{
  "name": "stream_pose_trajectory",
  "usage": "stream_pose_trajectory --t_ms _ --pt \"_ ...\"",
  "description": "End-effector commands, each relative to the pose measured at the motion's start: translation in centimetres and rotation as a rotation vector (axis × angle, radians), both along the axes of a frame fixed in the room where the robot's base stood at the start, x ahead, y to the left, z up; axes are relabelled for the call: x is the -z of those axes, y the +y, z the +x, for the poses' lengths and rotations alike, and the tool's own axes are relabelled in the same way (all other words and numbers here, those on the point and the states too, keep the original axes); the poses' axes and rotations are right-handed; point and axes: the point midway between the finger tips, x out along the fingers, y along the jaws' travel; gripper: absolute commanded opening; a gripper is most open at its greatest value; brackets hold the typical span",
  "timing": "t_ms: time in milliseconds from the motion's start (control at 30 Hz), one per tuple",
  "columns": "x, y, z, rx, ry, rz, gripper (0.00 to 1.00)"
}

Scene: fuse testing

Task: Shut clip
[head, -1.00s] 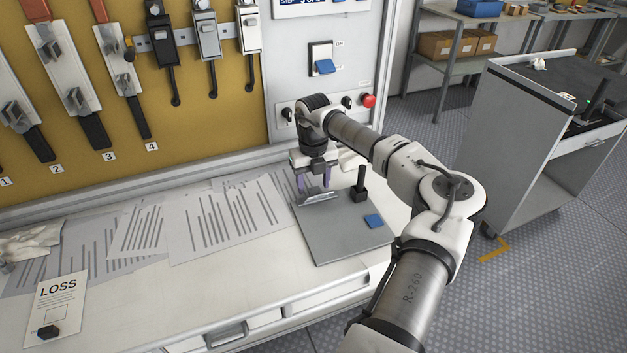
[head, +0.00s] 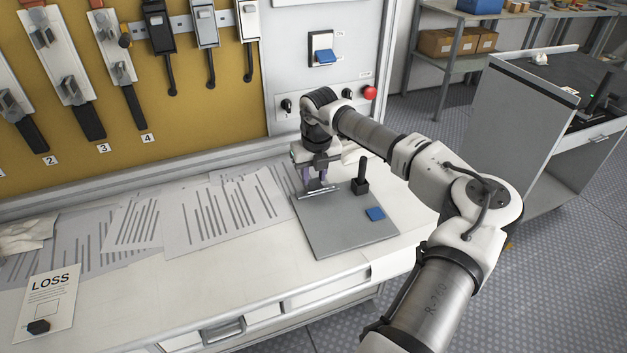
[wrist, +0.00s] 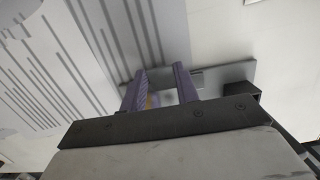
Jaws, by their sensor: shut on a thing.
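A grey test plate (head: 345,235) lies on the white bench. A silver metal piece that looks like the clip (head: 318,192) sits at the plate's back left edge. My gripper (head: 317,184) points down over it, with its purple fingers around part of it. In the wrist view, my gripper (wrist: 160,90) shows both purple fingers with a small gap between them, and something brownish and grey there. The fingers and palm hide most of the clip, so I cannot tell whether it is open or closed. A black upright handle (head: 361,178) stands just right of the gripper.
A blue pad (head: 375,214) lies on the plate's right side. Printed sheets (head: 222,215) cover the bench to the left. The wall panel with a blue switch (head: 325,57) and red button (head: 369,93) rises close behind. A grey cart (head: 505,150) stands to the right.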

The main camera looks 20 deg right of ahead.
Motion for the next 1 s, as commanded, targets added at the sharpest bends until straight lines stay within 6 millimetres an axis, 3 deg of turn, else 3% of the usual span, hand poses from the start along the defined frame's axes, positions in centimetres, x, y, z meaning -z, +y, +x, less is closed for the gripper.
stream_pose_trajectory --t_ms 67,1000 --pt "0.6 -0.1 -0.3 0.0 -0.057 -0.003 0.08" --pt "0.1 0.0 -2.4 0.0 -0.648 -0.005 0.08"
